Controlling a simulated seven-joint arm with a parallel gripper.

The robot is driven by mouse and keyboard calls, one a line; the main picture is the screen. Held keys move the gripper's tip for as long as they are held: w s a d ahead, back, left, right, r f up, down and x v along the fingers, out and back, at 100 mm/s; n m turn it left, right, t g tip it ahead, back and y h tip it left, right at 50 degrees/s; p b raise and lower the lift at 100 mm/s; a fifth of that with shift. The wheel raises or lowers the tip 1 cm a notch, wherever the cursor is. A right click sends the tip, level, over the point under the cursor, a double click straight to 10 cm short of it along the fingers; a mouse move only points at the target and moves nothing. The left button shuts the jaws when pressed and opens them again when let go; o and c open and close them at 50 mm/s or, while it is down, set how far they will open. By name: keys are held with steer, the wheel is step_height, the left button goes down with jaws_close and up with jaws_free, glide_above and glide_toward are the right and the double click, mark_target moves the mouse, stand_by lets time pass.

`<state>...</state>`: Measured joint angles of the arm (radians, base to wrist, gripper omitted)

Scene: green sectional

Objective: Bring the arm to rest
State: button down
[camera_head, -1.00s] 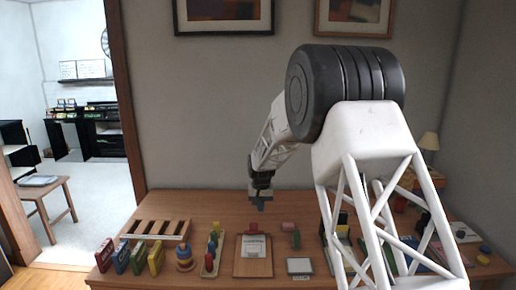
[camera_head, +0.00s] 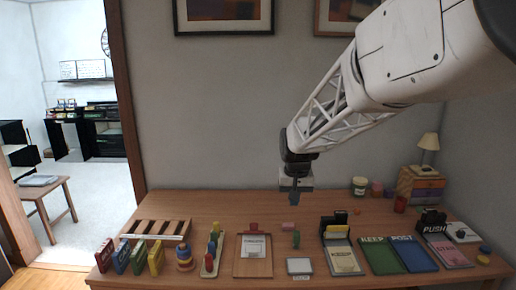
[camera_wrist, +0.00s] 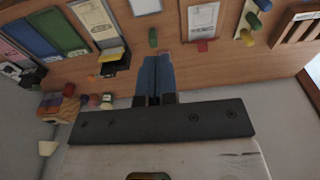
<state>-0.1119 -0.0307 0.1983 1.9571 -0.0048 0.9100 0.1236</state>
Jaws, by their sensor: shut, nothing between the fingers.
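My gripper (camera_head: 295,196) hangs over the back part of the wooden desk (camera_head: 215,207), pointing down, at the end of my white lattice arm. Its blue fingers show together in the wrist view (camera_wrist: 154,72), shut with nothing between them. It is apart from the things on the desk. A small green block (camera_head: 296,239) and a pink block (camera_head: 289,226) lie on the desk in front of and below it.
A clipboard (camera_head: 243,268), a small framed card (camera_head: 299,266), a row of coloured books (camera_head: 121,257), a wooden rack (camera_head: 150,230), green and blue folders (camera_head: 379,256) and a black holder (camera_head: 334,226) crowd the desk. A lamp (camera_head: 428,142) stands at the back right.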

steer(key=s+d, duration=0.2)
steer(key=s, duration=1)
steer(key=s+d+r+t, duration=0.1)
steer(key=s+d, duration=0.2)
steer(key=s, duration=0.9)
steer(key=s+d, duration=0.2)
steer(key=s, duration=1.1)
steer(key=shift+d+r, duration=0.25)
steer(key=shift+d, duration=0.15)
steer(key=shift+w, duration=0.15)
steer(key=w+a+r, duration=0.1)
steer(key=w+a, duration=0.2)
steer(key=w, duration=1.6)
steer(key=w+a+r, duration=0.1)
steer(key=w+a, duration=0.3)
steer(key=w, duration=1.5)
steer(key=w+a+f, duration=0.4)
steer(key=w+f, duration=0.4)
steer(key=w, duration=0.2)
steer(key=w+a+f+g, duration=0.1)
steer(key=w+a+f, duration=0.4)
steer(key=w+f, duration=0.4)
steer(key=w+a+f+g, duration=0.1)
steer(key=w+a+f, duration=0.3)
steer(key=w+f, duration=0.5)
steer(key=w, duration=0.4)
steer(key=shift+w+a, duration=0.15)
steer(key=shift+a, duration=0.05)
